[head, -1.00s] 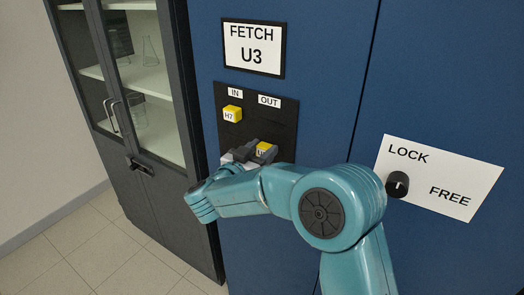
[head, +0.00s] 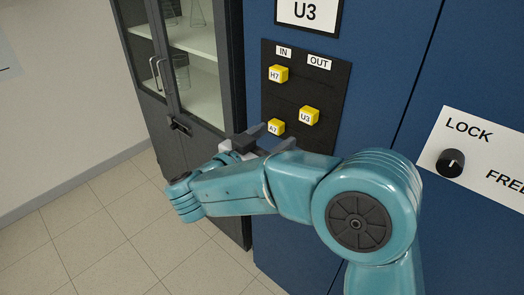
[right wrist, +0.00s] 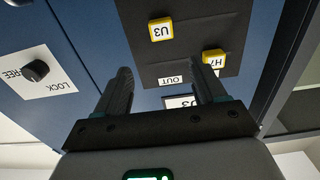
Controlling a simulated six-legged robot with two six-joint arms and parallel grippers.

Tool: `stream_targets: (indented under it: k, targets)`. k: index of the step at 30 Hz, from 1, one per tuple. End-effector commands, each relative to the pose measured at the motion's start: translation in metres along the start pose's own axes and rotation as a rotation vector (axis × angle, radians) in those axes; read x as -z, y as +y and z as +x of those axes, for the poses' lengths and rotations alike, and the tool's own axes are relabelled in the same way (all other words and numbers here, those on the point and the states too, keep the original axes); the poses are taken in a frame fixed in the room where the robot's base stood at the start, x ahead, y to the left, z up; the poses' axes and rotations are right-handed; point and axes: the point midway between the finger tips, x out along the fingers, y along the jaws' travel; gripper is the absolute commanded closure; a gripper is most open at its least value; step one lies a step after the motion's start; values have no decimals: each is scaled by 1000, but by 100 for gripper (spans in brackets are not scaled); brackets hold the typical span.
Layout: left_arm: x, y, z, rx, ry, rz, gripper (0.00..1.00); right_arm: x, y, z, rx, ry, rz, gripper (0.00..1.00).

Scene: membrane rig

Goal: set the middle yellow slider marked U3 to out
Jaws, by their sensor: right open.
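The yellow slider U3 (head: 309,116) is the middle one on the black panel (head: 315,85). It sits on the right, under the OUT label (head: 319,62). The yellow sliders H7 (head: 278,74) above and A7 (head: 276,127) below sit on the left, under the IN label (head: 284,51). My right gripper (head: 272,137) is open near the panel's lower part, below and left of U3, apart from it. In the right wrist view, its open fingers (right wrist: 160,68) hold nothing; U3 (right wrist: 161,29) and H7 (right wrist: 213,58) appear upside down beyond them. My left gripper is not in view.
A LOCK/FREE plate (head: 490,150) with a black knob (head: 450,163) is on the blue cabinet to the right. A dark glass-door cabinet (head: 195,120) with glassware stands to the left. A sign reading U3 (head: 308,12) hangs above the panel. The tiled floor at left is clear.

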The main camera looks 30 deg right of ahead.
Motion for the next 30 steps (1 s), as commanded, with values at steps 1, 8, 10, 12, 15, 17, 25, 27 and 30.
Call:
stream_targets:
  k: [1,8,10,12,15,17,25,27,30]
  targets:
    - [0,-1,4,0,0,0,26,-1,0,-10,2,0,1,30]
    - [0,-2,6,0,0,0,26,0,0,-31,-1,0,0,30]
    - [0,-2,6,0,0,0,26,0,0,-32,-1,0,0,30]
    - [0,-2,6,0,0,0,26,0,0,-33,-2,0,0,30]
    - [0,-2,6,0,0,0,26,1,0,-32,-2,0,0,30]
    - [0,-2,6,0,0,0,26,1,0,-32,-2,0,0,30]
    - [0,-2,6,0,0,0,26,-4,3,-22,-25,-3,-10,30]
    - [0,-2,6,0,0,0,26,-21,8,-2,-74,-9,-50,30]
    - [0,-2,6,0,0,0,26,-74,24,38,-145,-3,-199,30]
